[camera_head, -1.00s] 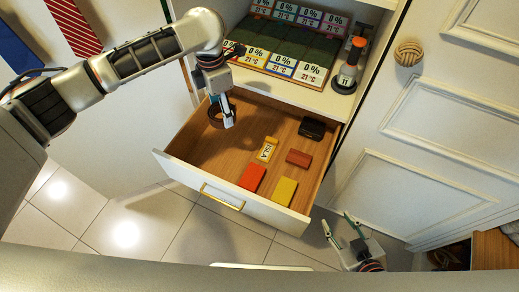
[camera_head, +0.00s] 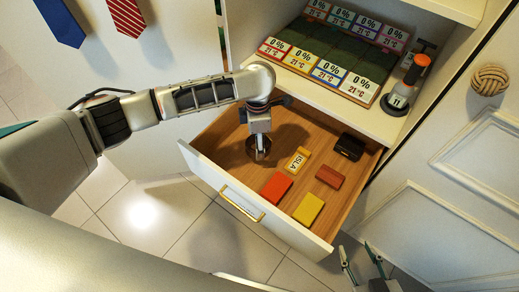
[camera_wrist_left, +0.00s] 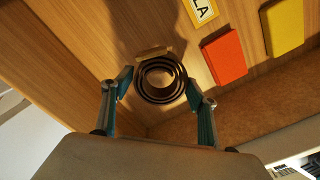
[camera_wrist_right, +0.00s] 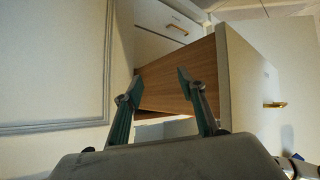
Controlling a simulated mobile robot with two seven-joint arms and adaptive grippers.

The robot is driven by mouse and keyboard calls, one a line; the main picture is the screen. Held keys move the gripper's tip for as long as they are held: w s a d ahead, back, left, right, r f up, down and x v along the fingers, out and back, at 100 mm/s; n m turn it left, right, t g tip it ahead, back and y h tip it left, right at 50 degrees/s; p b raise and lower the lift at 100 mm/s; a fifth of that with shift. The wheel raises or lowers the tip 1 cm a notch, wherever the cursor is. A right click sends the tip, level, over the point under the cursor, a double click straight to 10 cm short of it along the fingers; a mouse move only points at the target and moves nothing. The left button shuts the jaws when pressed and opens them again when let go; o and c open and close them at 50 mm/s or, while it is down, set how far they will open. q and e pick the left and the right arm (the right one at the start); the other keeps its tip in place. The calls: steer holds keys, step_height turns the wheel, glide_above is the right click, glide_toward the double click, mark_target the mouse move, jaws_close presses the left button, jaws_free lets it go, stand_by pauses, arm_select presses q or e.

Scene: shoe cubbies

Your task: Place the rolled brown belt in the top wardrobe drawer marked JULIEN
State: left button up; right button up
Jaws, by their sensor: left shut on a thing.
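The rolled brown belt (camera_head: 251,151) is a dark coil inside the open drawer, near its left side. My left gripper (camera_head: 259,150) reaches down into the drawer and is shut on the belt. In the left wrist view the coil (camera_wrist_left: 160,80) sits between the two fingers, its rings facing the camera. I cannot tell whether it touches the drawer floor. The open wooden drawer (camera_head: 235,125) has a white front with a brass handle (camera_head: 240,203); no JULIEN mark is readable. My right gripper (camera_head: 357,262) is open and empty outside the drawer, lower right; its fingers (camera_wrist_right: 155,90) show apart.
The drawer also holds a yellow ISLA tag (camera_head: 297,160), a red block (camera_head: 276,187), a yellow block (camera_head: 308,208), a brown-red block (camera_head: 330,176) and a black item (camera_head: 349,147). A shelf above carries a labelled tray (camera_head: 340,60) and an orange-topped device (camera_head: 405,83).

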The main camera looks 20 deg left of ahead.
arm_select(q)
steer(key=shift+f, duration=0.15)
step_height(320, 180, down, 5)
steer(key=shift+s+f+b, duration=0.1)
steer(key=shift+f+b, duration=0.1)
steer(key=shift+b, duration=0.7)
steer(key=shift+f, duration=0.15)
steer(key=shift+r, duration=0.2)
steer(key=shift+f, duration=0.15)
steer(key=o, duration=1.2)
arm_select(e)
steer(key=shift+w+a+f, duration=0.1)
steer(key=shift+a, duration=0.1)
